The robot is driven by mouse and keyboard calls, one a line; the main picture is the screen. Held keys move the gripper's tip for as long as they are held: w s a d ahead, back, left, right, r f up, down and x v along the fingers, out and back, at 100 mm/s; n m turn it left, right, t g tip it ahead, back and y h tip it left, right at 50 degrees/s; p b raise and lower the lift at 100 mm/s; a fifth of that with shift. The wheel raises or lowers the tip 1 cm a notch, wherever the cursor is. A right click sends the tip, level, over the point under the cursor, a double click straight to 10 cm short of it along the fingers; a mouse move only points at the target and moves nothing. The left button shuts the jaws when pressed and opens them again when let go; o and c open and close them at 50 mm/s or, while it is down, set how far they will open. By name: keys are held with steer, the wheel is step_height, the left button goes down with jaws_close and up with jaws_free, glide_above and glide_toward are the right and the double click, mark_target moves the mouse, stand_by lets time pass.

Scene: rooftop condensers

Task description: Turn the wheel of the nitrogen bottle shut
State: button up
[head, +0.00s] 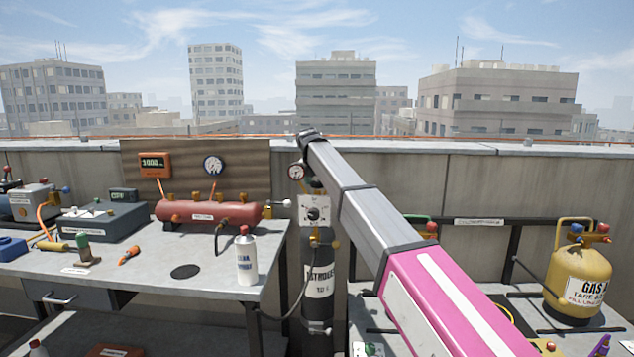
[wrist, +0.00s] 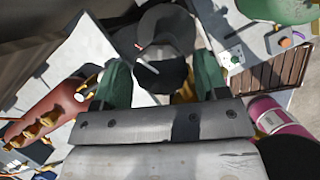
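The black nitrogen bottle (head: 319,282) stands upright behind the gap between the benches, with a white label. A white plate with a black round knob (head: 314,214) sits at its upper part, and a gauge (head: 297,171) is above left. I cannot make out the bottle's wheel in the head view, where my arm's end covers the top. My gripper (wrist: 160,76) points down, its green fingers apart. Dark round shapes show between and beyond the fingers in the wrist view; I cannot tell which is the wheel, or whether the fingers touch it.
A red tank (head: 210,212) and a white spray bottle (head: 246,257) stand on the left bench (head: 140,265). A yellow gas cylinder (head: 577,275) stands on the right bench. A parapet (head: 480,190) runs behind. A hose hangs left of the nitrogen bottle.

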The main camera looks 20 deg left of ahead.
steer(key=c, duration=0.6)
steer(key=shift+o, duration=0.3)
steer(key=m, duration=0.2)
steer(key=m+h, duration=0.1)
steer(key=m, duration=0.1)
steer(key=shift+a+m+g+h, duration=0.1)
steer(key=shift+m+g+h, duration=0.2)
steer(key=shift+g, duration=0.1)
steer(key=o, duration=0.9)
steer(key=shift+r, duration=0.15)
steer(key=v, duration=1)
steer(key=shift+s+a+r, duration=0.1)
steer(key=shift+s+r, duration=0.15)
